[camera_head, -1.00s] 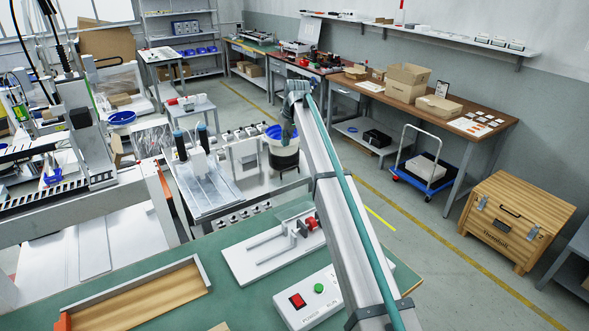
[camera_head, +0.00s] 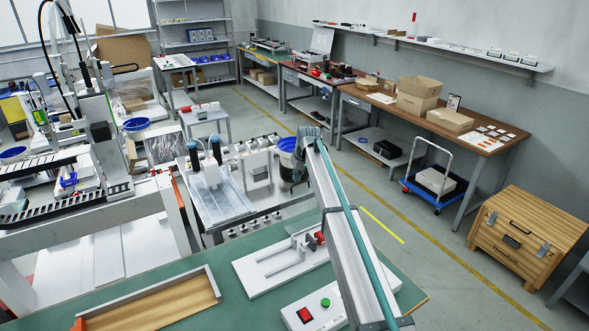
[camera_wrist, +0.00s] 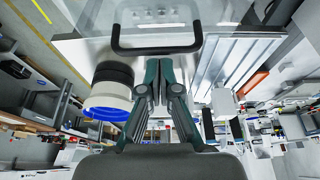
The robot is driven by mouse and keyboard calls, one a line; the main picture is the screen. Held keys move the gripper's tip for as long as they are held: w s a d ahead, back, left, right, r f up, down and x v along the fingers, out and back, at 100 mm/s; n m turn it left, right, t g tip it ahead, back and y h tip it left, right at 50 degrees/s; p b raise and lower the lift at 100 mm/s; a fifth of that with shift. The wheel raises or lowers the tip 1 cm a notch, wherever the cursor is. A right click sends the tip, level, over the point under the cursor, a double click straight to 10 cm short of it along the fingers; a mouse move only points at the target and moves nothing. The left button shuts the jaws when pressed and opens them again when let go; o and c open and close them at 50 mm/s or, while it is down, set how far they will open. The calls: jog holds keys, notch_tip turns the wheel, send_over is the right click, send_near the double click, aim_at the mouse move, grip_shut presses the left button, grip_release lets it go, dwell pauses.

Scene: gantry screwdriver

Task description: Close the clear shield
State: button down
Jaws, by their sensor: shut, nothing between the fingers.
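In the wrist view, the clear shield (camera_wrist: 180,15) spans the top edge as a see-through panel with a black U-shaped handle (camera_wrist: 157,50). My gripper (camera_wrist: 155,68) is shut and empty, with its fingertips just below the handle bar; I cannot tell whether they touch it.
A white bucket with a blue rim (camera_head: 287,146) stands close to my gripper and shows in the wrist view (camera_wrist: 108,95). A green bench (camera_head: 190,255) in front holds a white fixture (camera_head: 275,265) and a button box (camera_head: 318,308). The aisle floor to the right is open.

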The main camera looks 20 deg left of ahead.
jog(key=shift+s+d+f, duration=0.15)
jog(key=shift+d, duration=0.1)
jog(key=shift+d, duration=0.1)
